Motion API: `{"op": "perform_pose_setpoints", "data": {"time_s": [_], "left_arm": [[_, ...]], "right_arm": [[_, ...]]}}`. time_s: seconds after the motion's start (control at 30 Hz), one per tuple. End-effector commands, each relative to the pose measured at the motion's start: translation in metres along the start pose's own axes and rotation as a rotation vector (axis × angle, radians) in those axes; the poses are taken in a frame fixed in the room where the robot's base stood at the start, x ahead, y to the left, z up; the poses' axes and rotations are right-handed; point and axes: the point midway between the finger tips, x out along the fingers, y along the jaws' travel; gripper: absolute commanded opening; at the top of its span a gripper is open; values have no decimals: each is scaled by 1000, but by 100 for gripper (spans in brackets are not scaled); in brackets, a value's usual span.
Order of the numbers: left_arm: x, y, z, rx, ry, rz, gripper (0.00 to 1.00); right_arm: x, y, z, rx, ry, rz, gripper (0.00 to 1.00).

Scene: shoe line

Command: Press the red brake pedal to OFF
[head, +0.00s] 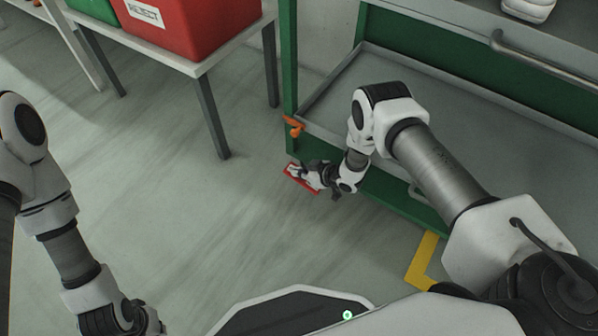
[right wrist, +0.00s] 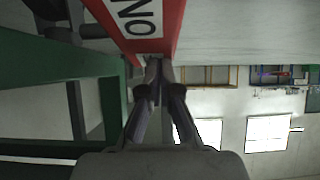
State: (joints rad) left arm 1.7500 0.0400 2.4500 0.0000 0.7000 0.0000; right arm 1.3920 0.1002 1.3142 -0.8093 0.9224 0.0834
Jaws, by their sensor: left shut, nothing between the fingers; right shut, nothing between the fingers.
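The red brake pedal (head: 302,180) is low at the foot of the green frame in the head view, partly covered by my right gripper (head: 296,171). In the right wrist view the red pedal (right wrist: 170,44) fills the top middle, with a white label whose black letters appear turned and look like "ON". My right gripper's closed fingertips (right wrist: 155,64) are at the pedal's lower edge in that view; I cannot tell whether they touch it. My left gripper (head: 140,324) is at the bottom left of the head view, shut, empty and far from the pedal, partly cut off.
The green-framed rack (head: 288,60) with a grey tray (head: 330,90) stands close behind the pedal. An orange part (head: 293,126) sticks out at its corner. A table (head: 200,68) carries a red REJECT bin (head: 190,25). A yellow floor mark (head: 423,262) lies right. The floor left is clear.

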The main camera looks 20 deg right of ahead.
Motion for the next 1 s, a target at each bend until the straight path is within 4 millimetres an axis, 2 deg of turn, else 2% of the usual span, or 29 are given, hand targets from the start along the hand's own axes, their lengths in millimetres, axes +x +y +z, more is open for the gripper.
{"op": "perform_pose_setpoints", "data": {"time_s": [0.3,1.0], "left_arm": [[2,0,0,0,0,0,0],[18,0,0,0,0,0,0]], "right_arm": [[8,0,-3,-2,-146,-1,0],[24,0,-2,1,-145,-1,0]]}}
